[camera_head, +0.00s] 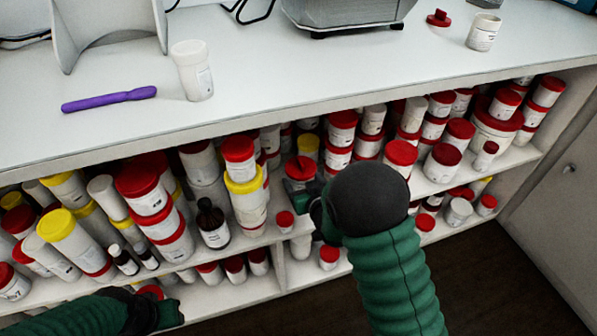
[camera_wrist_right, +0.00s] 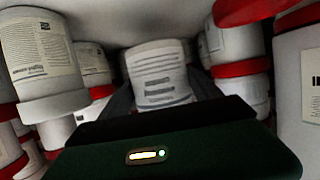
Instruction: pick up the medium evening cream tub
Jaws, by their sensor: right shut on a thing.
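My right gripper (camera_head: 303,190) reaches into the shelf below the counter, partly hidden behind my own dark wrist. In the right wrist view a white tub with a printed label (camera_wrist_right: 158,72) sits between the dark fingers, which are shut on it. Its label is too blurred to read, so I cannot tell its name. In the head view a red lid (camera_head: 300,168) shows right at this gripper; the body below it is mostly hidden. My left gripper (camera_head: 155,308) is low at the left, in front of the shelf; its fingers are not clear.
Red- and yellow-lidded tubs crowd the shelf, with a tall yellow-collared stack (camera_head: 246,205) and a brown bottle (camera_head: 212,224) left of the right gripper. The shelf board above is close.

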